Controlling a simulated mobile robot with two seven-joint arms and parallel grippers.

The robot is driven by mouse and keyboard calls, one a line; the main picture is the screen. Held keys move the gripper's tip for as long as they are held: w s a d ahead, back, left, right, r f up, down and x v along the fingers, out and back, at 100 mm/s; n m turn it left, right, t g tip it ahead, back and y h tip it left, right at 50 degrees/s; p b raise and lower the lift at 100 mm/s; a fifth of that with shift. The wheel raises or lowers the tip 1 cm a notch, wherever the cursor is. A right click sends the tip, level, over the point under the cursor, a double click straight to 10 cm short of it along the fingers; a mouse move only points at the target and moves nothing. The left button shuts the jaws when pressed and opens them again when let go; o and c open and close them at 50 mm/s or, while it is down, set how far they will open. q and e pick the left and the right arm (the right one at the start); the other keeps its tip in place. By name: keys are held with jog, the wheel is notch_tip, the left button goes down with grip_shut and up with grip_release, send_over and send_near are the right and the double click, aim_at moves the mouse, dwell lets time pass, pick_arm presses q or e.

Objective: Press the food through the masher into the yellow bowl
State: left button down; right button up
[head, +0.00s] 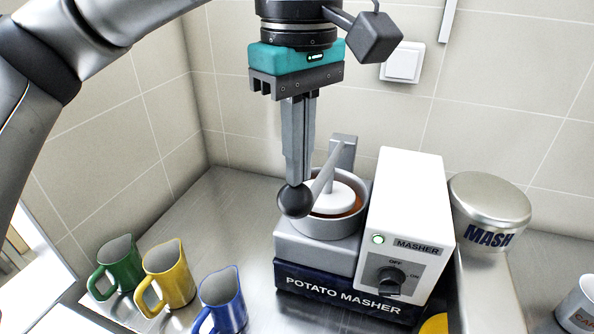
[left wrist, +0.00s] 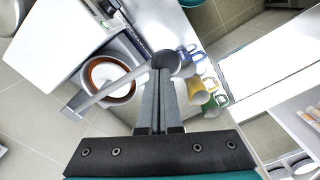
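The potato masher (head: 340,285) stands on the steel counter. Its round grey pot holds brownish food (head: 358,203) under a white press disc (head: 333,197). A grey lever (head: 325,177) runs from a rear post over the disc to a dark ball knob (head: 295,202). The knob also shows in the left wrist view (left wrist: 167,62). My left gripper (head: 297,180) points down with its fingers together, tips at the top of the knob; contact is hard to tell. Only an edge of the yellow bowl (head: 436,325) shows, at the masher's front right. My right gripper is not seen.
The white control box (head: 410,215) has a lit green lamp and a black knob (head: 391,278). A green mug (head: 120,262), a yellow mug (head: 168,272) and a blue mug (head: 222,300) stand at left. A lidded MASH tin (head: 488,205) is right. Walls close off the back.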

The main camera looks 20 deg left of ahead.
aim_at(298, 210)
pick_arm(q)
jog(key=shift+f+b, duration=0.5)
jog(key=shift+f, duration=0.2)
jog(key=shift+f+b, duration=2.5)
jog(key=shift+f, duration=0.45)
dwell(4.3)
